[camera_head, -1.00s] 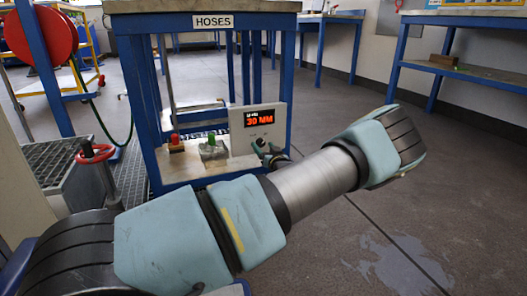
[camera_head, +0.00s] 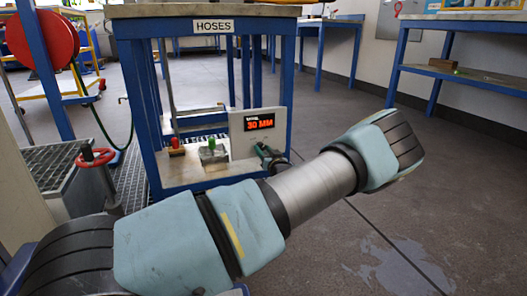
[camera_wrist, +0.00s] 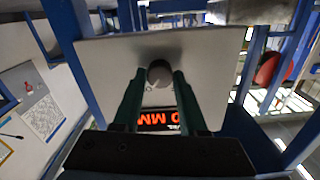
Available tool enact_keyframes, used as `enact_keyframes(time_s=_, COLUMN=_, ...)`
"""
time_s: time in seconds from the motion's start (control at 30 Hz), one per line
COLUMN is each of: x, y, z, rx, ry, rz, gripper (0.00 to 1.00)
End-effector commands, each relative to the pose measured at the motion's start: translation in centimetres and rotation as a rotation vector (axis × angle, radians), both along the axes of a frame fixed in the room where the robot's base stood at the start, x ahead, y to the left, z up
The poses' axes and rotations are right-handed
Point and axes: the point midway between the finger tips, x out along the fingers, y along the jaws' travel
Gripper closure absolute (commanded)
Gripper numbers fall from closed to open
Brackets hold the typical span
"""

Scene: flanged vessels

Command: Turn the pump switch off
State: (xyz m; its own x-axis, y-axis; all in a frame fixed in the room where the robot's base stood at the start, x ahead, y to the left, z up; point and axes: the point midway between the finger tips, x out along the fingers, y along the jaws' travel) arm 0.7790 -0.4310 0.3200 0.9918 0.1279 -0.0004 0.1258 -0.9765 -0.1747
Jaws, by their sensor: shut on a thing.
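The pump switch appears to be a round dark knob (camera_wrist: 159,73) on a pale control panel (camera_wrist: 205,55), which the wrist view shows upside down. Small marks sit beside the knob; its turned position is not clear. My gripper (camera_wrist: 159,76) has one green finger on each side of the knob and is shut on it. In the head view, my gripper (camera_head: 267,153) is at the lower right of the panel (camera_head: 240,145) and covers the knob. The red display (camera_head: 259,122) on the panel reads "30 MM"; it is partly hidden in the wrist view (camera_wrist: 158,118).
The panel stands on the lower shelf of a blue-framed bench (camera_head: 150,110) labelled HOSES. A red-topped piece (camera_head: 175,146) and a green-topped piece (camera_head: 211,151) stand left of it. A red handwheel (camera_head: 95,157) is at left. Open floor lies right.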

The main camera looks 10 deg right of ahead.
Motion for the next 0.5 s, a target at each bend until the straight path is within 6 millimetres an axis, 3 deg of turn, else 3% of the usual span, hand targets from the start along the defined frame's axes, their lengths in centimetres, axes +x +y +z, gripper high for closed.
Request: enact_keyframes(time_s=0.5, x=0.00, y=0.07, z=0.10, rx=-0.072, ry=-0.009, rz=0.002, gripper=1.00)
